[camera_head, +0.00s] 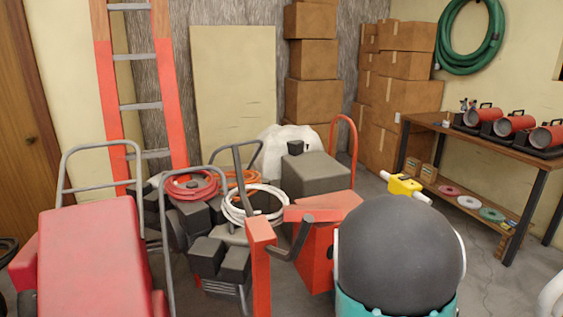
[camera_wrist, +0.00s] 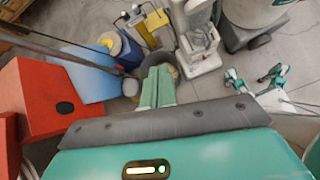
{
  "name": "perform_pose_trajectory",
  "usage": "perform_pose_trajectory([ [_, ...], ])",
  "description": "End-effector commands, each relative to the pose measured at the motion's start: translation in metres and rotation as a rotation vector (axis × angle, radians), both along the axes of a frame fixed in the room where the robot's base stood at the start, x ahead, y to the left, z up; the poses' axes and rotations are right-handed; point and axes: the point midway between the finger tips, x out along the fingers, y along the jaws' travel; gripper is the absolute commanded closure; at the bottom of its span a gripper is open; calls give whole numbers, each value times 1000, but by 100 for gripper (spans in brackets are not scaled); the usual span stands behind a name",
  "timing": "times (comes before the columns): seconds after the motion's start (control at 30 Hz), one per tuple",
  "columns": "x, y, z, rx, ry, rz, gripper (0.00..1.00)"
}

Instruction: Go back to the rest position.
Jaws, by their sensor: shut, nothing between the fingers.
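My gripper (camera_wrist: 158,72) shows in the wrist view as two pale green fingers pressed together, with nothing visible between them. It points away from the teal hand body at the bottom of that view, over the grey floor. A dark round object and a white upright machine (camera_wrist: 198,45) lie beyond the fingertips in the picture. I cannot tell how far below they are. The gripper is not visible in the head view.
Crowded equipment fills the floor: a red machine (camera_head: 90,250), coiled hoses (camera_head: 255,205) and an orange-red machine (camera_head: 317,250). A ladder (camera_head: 110,90) and boxes (camera_head: 400,90) stand behind. A workbench (camera_head: 460,140) holds red heaters at right. Bare floor (camera_head: 490,275) shows below it.

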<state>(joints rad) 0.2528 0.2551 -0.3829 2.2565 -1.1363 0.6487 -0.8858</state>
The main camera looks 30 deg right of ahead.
Motion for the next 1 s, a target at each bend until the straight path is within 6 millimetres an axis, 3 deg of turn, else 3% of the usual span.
perform_pose_trajectory([
  [0.03, 8, 19, 15, 16, -95, -49, 100],
  [0.17, 19, 67, 44, 80, -314, -199, 100],
  [0.43, 24, 175, 100, 293, -688, -503, 100],
  [0.8, -13, 321, 163, 696, -971, -893, 100],
  [1.0, -31, 362, 177, 827, -995, -1010, 100],
])
